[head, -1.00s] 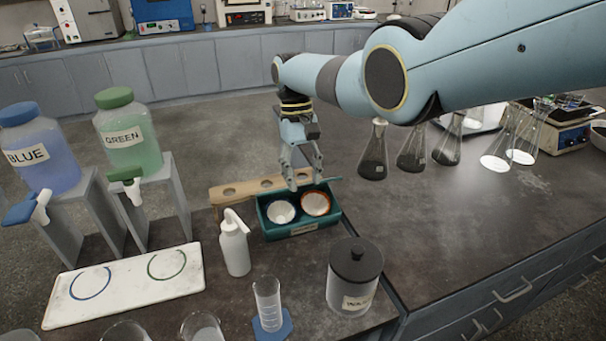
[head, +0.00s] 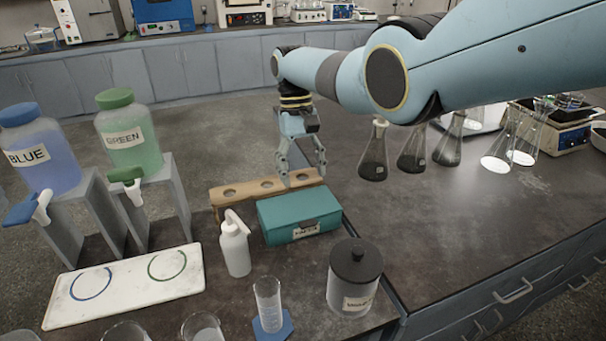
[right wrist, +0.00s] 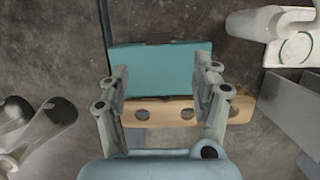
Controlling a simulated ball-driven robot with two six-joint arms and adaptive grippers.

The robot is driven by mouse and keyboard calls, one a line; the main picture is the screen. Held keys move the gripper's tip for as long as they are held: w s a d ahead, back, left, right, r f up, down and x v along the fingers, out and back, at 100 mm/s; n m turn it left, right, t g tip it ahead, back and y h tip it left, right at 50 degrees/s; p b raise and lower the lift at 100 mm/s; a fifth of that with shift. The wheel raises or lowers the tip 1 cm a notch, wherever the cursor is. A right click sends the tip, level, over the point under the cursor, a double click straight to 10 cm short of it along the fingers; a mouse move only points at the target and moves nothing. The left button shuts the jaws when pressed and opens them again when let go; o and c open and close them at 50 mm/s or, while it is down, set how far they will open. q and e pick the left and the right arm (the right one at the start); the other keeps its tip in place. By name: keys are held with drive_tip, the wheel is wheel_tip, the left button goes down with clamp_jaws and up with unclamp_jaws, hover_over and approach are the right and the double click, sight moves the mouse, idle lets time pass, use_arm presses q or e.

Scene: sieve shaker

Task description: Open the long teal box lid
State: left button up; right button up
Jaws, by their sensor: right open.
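The long teal box (head: 300,220) stands on the dark bench with its teal lid (head: 297,206) down, so its inside is hidden. A small label shows on its front face. My right gripper (head: 305,178) is open and empty, just behind and above the box's back edge. In the right wrist view the teal lid (right wrist: 160,70) lies beyond the open fingers (right wrist: 165,85), one finger near each end of it. I cannot tell whether a fingertip touches the box. My left gripper is not in view.
A wooden rack with holes (head: 268,187) stands right behind the box. A white squeeze bottle (head: 235,248) is close at its left. A lidded jar (head: 354,280) and a measuring cylinder (head: 268,302) stand in front. Several flasks stand to the right.

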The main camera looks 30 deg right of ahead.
drive_tip(key=v, duration=1)
drive_tip(key=shift+r, duration=0.35)
drive_tip(key=shift+f, duration=0.1)
